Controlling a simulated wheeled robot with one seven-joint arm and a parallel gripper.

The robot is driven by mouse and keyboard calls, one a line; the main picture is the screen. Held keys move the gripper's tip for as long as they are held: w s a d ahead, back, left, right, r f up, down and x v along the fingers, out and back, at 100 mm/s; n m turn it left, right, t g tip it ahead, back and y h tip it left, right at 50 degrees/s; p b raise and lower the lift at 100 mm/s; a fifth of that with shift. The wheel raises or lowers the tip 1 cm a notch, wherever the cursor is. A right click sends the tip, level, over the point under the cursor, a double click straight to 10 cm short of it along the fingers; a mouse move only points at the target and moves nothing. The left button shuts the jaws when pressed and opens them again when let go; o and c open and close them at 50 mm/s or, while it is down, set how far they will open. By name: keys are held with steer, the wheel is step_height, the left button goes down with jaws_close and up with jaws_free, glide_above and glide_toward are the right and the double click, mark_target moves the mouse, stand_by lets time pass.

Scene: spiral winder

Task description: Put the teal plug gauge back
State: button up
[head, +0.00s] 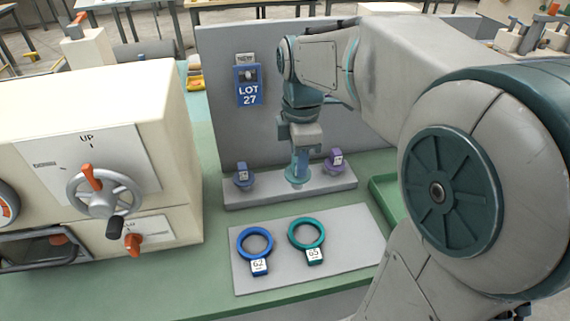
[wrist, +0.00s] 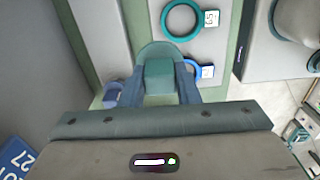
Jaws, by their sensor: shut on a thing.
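My gripper (head: 300,155) is shut on the teal plug gauge (head: 297,179), with one finger on each side of its block. The gauge's round flange is at the bottom, over or at the grey rack (head: 290,192). It lies between the blue plug gauge (head: 244,176) and the purple plug gauge (head: 335,161). The blue plug gauge (wrist: 112,95) shows beside the fingers.
A blue ring (head: 255,243) and a teal ring (head: 306,233) lie on a grey mat (head: 343,262) in front of the rack. A grey panel with a LOT 27 sign (head: 248,86) stands behind. A cream machine (head: 95,130) is on the left, a green tray (head: 385,196) on the right.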

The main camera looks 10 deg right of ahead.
steer(key=shift+w+r, duration=0.1)
steer(key=shift+w, duration=0.2)
steer(key=shift+w+d+f+p, duration=0.2)
steer(key=shift+w+f+p, duration=0.1)
steer(key=shift+w+f, duration=1.55)
steer(key=shift+w+d+f+p, duration=0.2)
steer(key=shift+w+f+p, duration=0.05)
steer(key=shift+w+f, duration=1.6)
steer(key=shift+w+d+f+p, duration=0.2)
steer(key=shift+w+f+p, duration=0.1)
steer(key=shift+w+f, duration=1.55)
steer(key=shift+w+r, duration=0.1)
steer(key=shift+r, duration=0.05)
steer(key=o, duration=1.1)
